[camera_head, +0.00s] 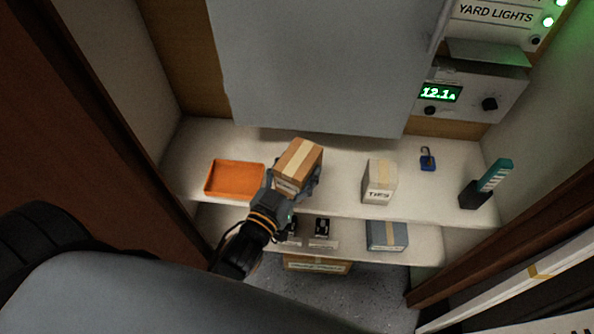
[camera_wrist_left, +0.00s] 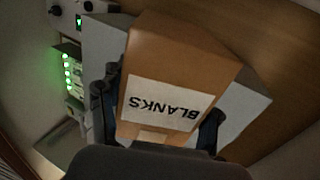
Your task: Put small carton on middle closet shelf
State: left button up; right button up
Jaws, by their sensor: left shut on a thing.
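The small carton (camera_head: 298,163) is a brown box with a pale tape strip, seen at the middle of the head view. In the left wrist view the carton (camera_wrist_left: 176,80) carries a white label reading BLANKS, upside down. My left gripper (camera_head: 292,186) is shut on it, with a dark finger on each side in the left wrist view (camera_wrist_left: 160,118). The carton appears at the upper white closet shelf (camera_head: 335,203); whether it touches the shelf I cannot tell. A lower shelf (camera_head: 428,243) shows beneath. My right gripper is not in view.
An orange tray (camera_head: 234,178) is left of the carton. A pale box marked TIES (camera_head: 379,181), a blue padlock (camera_head: 428,160) and a dark holder with a green item (camera_head: 486,185) stand right. A grey-blue box (camera_head: 387,235) is below; another carton (camera_head: 317,264) is on the floor.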

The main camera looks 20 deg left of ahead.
pick_arm(q)
jog(key=w+a+f+b, duration=0.1)
jog(key=f+b, duration=0.1)
jog(key=w+a+f+b, duration=0.1)
jog(key=w+f+b, duration=0.1)
jog(key=w+a+f+b, duration=0.1)
jog(key=w+f, duration=0.1)
jog(key=shift+w+a+f+b, duration=0.2)
jog(key=shift+w+a+b, duration=0.05)
jog(key=shift+b, duration=0.15)
jog(key=f+b, duration=0.3)
jog(key=shift+w+a, duration=0.15)
jog(key=shift+w, duration=0.1)
jog(key=shift+f+b, duration=0.3)
jog(key=shift+b, duration=0.3)
jog(key=shift+r, duration=0.1)
jog(key=shift+f, duration=0.2)
jog(key=o, duration=1.2)
jog(key=shift+o, duration=0.2)
